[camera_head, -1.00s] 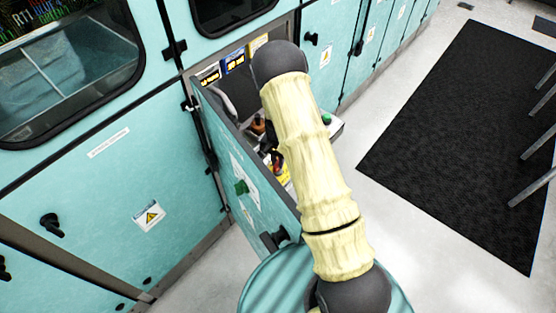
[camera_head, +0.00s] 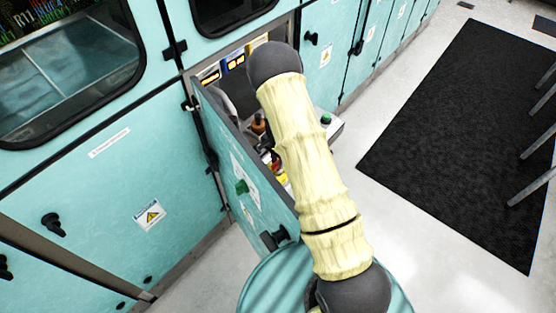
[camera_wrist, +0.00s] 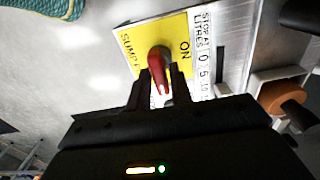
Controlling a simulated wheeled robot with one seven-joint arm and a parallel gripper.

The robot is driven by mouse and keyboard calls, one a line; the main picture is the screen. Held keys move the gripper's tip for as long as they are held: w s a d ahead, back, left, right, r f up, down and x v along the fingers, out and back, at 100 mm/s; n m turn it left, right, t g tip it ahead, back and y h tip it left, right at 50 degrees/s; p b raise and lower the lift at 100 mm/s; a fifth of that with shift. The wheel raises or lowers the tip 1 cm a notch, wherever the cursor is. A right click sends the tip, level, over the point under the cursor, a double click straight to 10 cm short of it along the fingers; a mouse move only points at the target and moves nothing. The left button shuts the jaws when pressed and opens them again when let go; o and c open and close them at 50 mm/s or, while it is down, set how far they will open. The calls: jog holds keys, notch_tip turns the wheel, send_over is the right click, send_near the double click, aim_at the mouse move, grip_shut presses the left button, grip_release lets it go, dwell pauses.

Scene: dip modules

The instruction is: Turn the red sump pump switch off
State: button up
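The red sump pump switch (camera_wrist: 158,58) shows in the wrist view on a yellow plate (camera_wrist: 128,50) lettered "SUMP" and "ON". Its handle points down the picture toward my gripper, and "ON" is to its right. My gripper (camera_wrist: 161,78) has one dark finger on each side of the red handle, close against it with almost no gap, so it looks shut on the handle. In the head view my arm covers most of the gripper and switch; only a little of the red and yellow shows beside the arm.
An open teal cabinet door (camera_head: 225,160) stands close left of my arm. An orange-brown knob (camera_wrist: 283,98) sits right of the switch plate in the wrist view. A green button (camera_head: 326,118) is on the panel's right edge. Open floor and a black mat (camera_head: 465,130) lie to the right.

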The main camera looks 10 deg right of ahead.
jog(key=shift+o, duration=1.1)
jog(key=shift+r, duration=0.1)
notch_tip(320, 180, up, 17)
jog(key=shift+b, duration=0.35)
jog(key=shift+r, duration=0.1)
jog(key=s+r+n+t+p, duration=0.1)
jog(key=s+r+n, duration=0.4)
jog(key=s, duration=0.5)
jog(key=s+r+n+t+p, duration=0.1)
jog(key=s+r+n+p, duration=0.1)
jog(key=s+r+n, duration=0.4)
jog(key=s, duration=0.5)
jog(key=shift+r+t+p, duration=0.15)
jog(key=shift+t+p, duration=0.15)
jog(key=shift+p, duration=0.05)
